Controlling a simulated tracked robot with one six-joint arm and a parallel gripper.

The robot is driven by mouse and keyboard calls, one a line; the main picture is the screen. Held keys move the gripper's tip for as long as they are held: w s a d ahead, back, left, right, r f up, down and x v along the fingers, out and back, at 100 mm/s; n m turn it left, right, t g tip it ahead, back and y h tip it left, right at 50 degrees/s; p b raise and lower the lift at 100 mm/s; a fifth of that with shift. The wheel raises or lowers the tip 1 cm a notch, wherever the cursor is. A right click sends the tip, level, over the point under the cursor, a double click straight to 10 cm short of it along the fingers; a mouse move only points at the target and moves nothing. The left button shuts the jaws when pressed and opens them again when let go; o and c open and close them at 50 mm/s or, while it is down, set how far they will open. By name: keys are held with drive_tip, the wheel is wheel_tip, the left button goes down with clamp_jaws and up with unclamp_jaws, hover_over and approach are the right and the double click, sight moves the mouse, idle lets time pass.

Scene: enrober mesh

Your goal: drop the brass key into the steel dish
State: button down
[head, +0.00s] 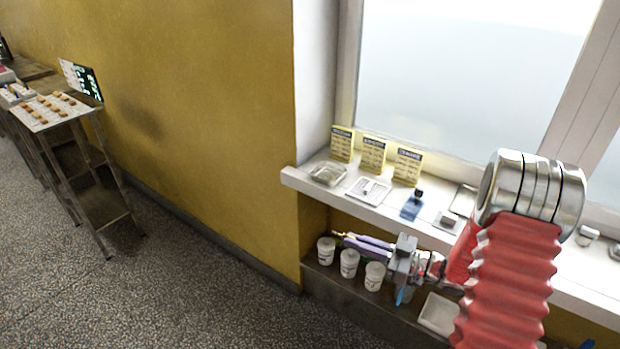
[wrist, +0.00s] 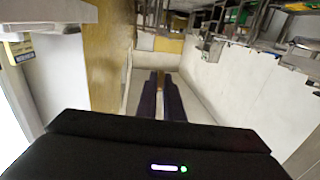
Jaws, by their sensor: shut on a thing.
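My gripper (head: 344,236) is shut, its long purple fingers pointing left in the head view. A small brass-yellow piece at its fingertips, the brass key (head: 337,233), also shows between the fingertips in the wrist view (wrist: 160,77). Most of the key is hidden by the fingers. A shallow grey metallic dish, which looks like the steel dish (head: 317,177), sits at the left end of the white windowsill. The gripper appears below the sill's front edge in the head view, to the lower right of the dish and apart from it.
Three yellow cards (head: 373,155) stand along the window. A white tray (head: 355,195) and a blue item (head: 411,207) lie right of the dish. White cups (head: 349,263) and a white dish (head: 438,314) stand on the lower shelf. Open floor (head: 200,290) lies left.

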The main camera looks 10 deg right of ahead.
idle(0.4)
drive_tip(key=a+f, duration=0.6)
drive_tip(key=f, duration=0.1)
drive_tip(key=shift+a+f, duration=0.2)
drive_tip(key=shift+f, duration=0.05)
